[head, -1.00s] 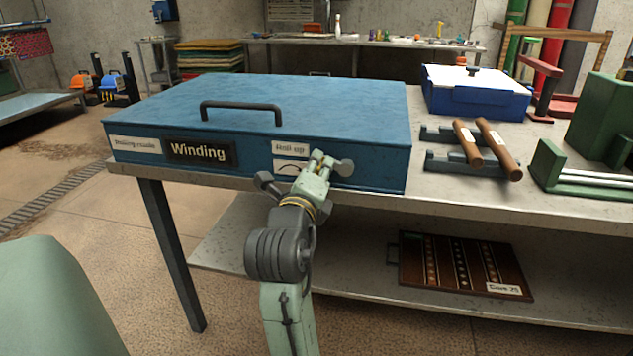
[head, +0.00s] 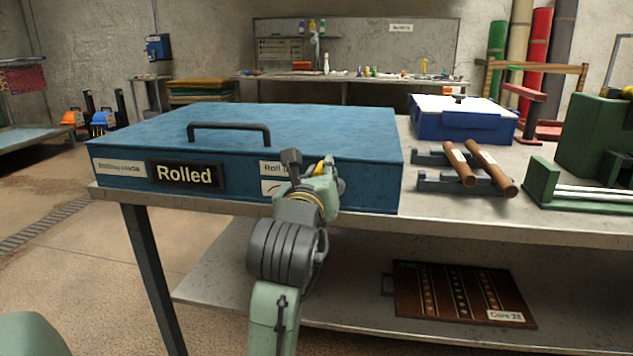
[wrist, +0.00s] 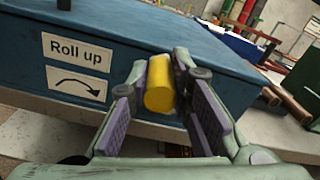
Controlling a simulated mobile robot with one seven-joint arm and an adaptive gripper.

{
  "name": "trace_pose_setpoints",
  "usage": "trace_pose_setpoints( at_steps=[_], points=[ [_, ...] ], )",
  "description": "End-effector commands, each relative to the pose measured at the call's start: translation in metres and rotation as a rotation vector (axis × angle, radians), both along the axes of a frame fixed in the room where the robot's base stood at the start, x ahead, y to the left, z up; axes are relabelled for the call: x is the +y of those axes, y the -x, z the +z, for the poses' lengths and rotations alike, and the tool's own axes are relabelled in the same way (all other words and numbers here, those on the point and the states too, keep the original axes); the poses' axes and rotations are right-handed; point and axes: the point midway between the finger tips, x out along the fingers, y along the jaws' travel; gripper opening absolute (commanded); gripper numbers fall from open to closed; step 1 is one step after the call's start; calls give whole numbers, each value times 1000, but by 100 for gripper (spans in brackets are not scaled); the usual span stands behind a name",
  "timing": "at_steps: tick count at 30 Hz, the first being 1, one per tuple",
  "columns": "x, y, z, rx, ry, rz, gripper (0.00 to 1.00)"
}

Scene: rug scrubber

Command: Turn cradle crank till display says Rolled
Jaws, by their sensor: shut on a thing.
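The blue rolling cradle box (head: 290,124) sits on the metal table. The display (head: 186,175) on its front face reads "Rolled". The crank's yellow knob (wrist: 160,88) shows in the wrist view between the purple finger pads of my gripper (wrist: 165,100). My gripper (head: 322,180) is at the right part of the box front, shut on the knob. The "Roll up" label (wrist: 78,52) and a curved arrow label (wrist: 76,83) are left of the gripper in the wrist view. The rest of the crank is hidden behind my gripper.
Two wooden rollers (head: 484,165) lie on a grey rack right of the box. A blue case with a white lid (head: 460,118) stands behind them, and a green machine (head: 598,140) is at the far right. A dark board (head: 462,293) lies on the lower shelf.

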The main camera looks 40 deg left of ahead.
Motion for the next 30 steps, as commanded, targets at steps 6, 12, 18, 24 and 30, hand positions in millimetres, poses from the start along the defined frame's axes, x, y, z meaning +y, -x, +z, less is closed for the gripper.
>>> trace_pose_setpoints(
  at_steps=[6, 12, 18, 24, 30],
  points=[
    [-1, 0, 5, 16, -46, 3, 0],
    [-2, -1, 6, 22, -56, 2, 0],
    [-2, -1, 6, 22, -55, 2, 0],
    [-2, -1, 5, 23, -54, 2, 28],
    [-2, -2, 4, 25, -51, -1, 40]
  ],
)
